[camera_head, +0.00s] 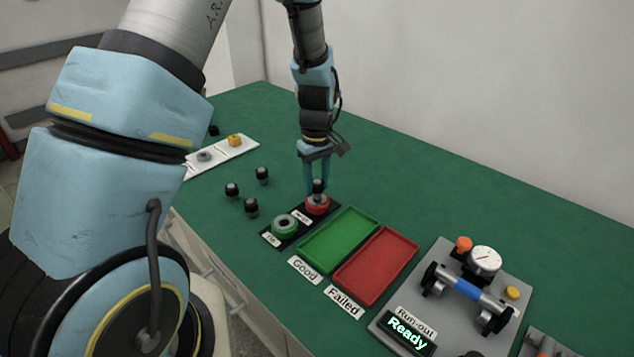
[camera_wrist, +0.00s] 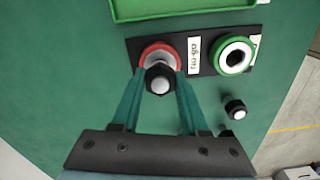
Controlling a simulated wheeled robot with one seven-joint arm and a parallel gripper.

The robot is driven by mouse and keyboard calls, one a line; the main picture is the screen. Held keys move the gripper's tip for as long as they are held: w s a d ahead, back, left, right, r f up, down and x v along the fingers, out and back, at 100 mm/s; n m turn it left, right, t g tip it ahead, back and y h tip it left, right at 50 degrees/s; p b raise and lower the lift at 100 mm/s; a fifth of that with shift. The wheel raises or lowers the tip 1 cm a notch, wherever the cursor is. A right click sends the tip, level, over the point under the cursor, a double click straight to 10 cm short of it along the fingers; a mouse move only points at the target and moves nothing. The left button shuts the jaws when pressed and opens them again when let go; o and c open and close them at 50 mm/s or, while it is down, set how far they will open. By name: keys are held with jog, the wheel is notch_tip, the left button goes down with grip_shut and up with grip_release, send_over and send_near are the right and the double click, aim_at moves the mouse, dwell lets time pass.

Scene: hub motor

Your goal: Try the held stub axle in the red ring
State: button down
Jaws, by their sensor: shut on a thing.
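The stub axle (camera_head: 319,186), with a black cap and a pale metal shaft, is upright between the fingertips of my gripper (camera_head: 317,190). The gripper is shut on it. The red ring (camera_head: 317,206) is directly below the axle.
Several loose stub axles (camera_head: 232,190) stand left of the plate. An empty green tray (camera_head: 340,240) and an empty red tray (camera_head: 378,265) lie to the right. The run-out gauge stand (camera_head: 430,290) reads "Ready". A white strip (camera_head: 222,155) holds small parts. The table behind is clear.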

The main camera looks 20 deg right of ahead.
jog(key=shift+f, duration=0.45)
dwell(1.0)
jog(key=shift+r, duration=0.25)
dwell(0.7)
jog(key=shift+r+p, duration=0.3)
jog(key=shift+r, duration=0.1)
notch_tip(320, 180, up, 3)
jog(key=m+p, duration=0.1)
jog(key=m, duration=0.3)
jog(key=shift+r, duration=0.1)
jog(key=shift+r+m, duration=0.2)
jog(key=shift+m, duration=0.8)
jog(key=shift+f+b, duration=1.15)
jog(key=shift+f, duration=0.85)
jog(key=shift+f, duration=0.45)
